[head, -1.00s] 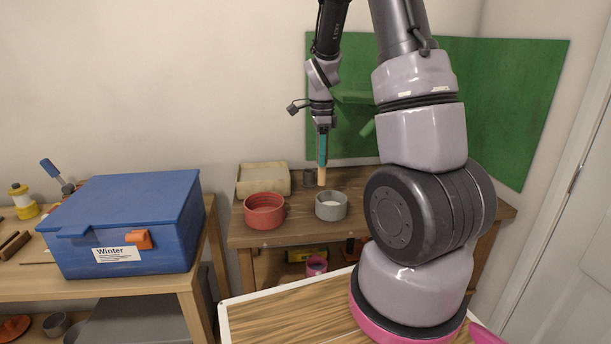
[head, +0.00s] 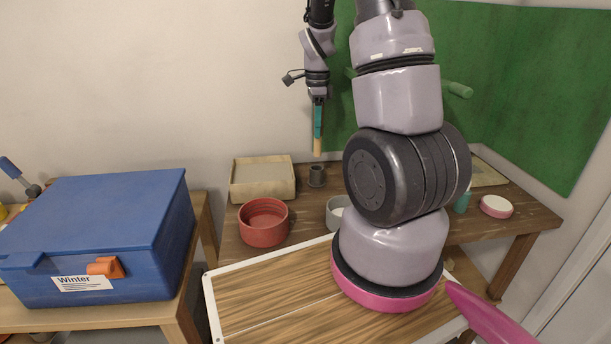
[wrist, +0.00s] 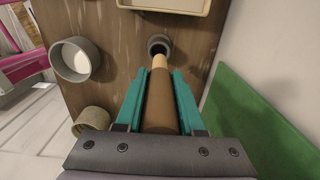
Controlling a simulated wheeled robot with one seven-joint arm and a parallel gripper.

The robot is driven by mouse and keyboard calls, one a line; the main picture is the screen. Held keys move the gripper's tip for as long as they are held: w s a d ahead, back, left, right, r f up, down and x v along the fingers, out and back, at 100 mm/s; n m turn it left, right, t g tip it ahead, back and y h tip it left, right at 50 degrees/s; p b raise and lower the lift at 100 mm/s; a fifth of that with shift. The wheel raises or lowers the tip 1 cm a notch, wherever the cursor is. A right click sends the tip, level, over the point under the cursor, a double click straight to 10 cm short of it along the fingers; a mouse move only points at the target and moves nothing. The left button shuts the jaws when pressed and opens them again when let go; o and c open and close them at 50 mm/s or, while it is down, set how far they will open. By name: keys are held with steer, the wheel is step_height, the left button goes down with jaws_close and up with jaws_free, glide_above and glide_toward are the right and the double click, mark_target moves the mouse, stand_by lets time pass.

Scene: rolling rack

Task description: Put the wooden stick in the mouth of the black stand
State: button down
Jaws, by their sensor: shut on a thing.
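The wooden stick (head: 317,146) points down from my gripper (head: 318,122), whose teal fingers are shut on it. In the wrist view the stick (wrist: 160,108) is brown with a paler tip, between the fingers of my gripper (wrist: 160,95). The black stand (head: 317,176) is a small dark cup standing upright on the wooden rack top. The stick's tip shows above the stand in the head view, with a small gap. In the wrist view the tip overlaps the near edge of the stand (wrist: 158,42), so the exact alignment is unclear.
A cream tray (head: 263,196) stands left of the stand, with a red bowl (head: 263,238) in front. A grey bowl (head: 334,212) is partly hidden by my arm. A blue box (head: 95,230) is at left; a green board (head: 530,95) stands behind.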

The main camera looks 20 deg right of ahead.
mark_target(315, 155)
step_height(315, 155, down, 9)
steer(key=shift+f, duration=0.2)
steer(key=shift+f, duration=0.1)
steer(key=c, duration=0.5)
jaws_free()
step_height(315, 155, up, 12)
steer(key=shift+r, duration=0.15)
steer(key=s+a+r+n+t, duration=0.1)
steer(key=s+a+r+n, duration=0.1)
steer(key=r, duration=0.3)
steer(key=s+a+r+n+t+y, duration=0.1)
steer(key=s+a+r+n, duration=0.1)
steer(key=r+n, duration=0.15)
steer(key=s+a+r+n+t, duration=0.1)
steer(key=s+a+r+n, duration=0.15)
steer(key=r, duration=0.25)
steer(key=shift+s+a+r+n+t+y, duration=0.2)
steer(key=shift+s+a+r+n+t, duration=0.45)
steer(key=shift+s+a+r+n, duration=1.15)
steer(key=shift+s+a+r+n+t+y, duration=0.3)
steer(key=shift+s+r+n+t, duration=0.65)
steer(key=shift+s, duration=1.7)
steer(key=shift+s+a+r+n+t+y, duration=0.1)
steer(key=shift+s+a+r+n+t, duration=0.3)
steer(key=shift+s+a+r+n, duration=1.15)
steer(key=shift+s+d+n, duration=0.3)
steer(key=shift+s+d, duration=0.15)
steer(key=shift+s, duration=0.25)
